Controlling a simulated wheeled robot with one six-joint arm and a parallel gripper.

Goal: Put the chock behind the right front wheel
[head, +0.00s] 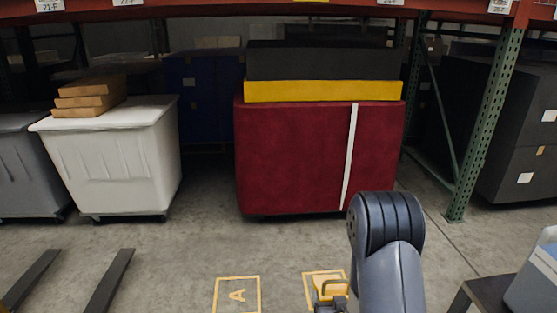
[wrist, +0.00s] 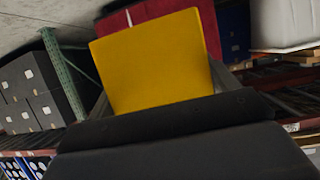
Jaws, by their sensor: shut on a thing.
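My gripper (head: 333,301) is at the bottom of the head view, shut on the yellow chock (head: 329,286). In the wrist view the chock (wrist: 160,62) is a flat yellow face beyond the dark gripper parts. It is held in front of the red tote (head: 290,155), apart from it. The tote has a white strap (head: 349,155) and a yellow and a black box on top. Its underside is in dark shadow, and I cannot make out the right front wheel.
A floor square marked A (head: 237,296) lies left of the chock; another outlined square is partly hidden by the chock. A white tote (head: 120,165) stands left, with two dark forks (head: 108,282) before it. A green rack post (head: 484,135) stands right.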

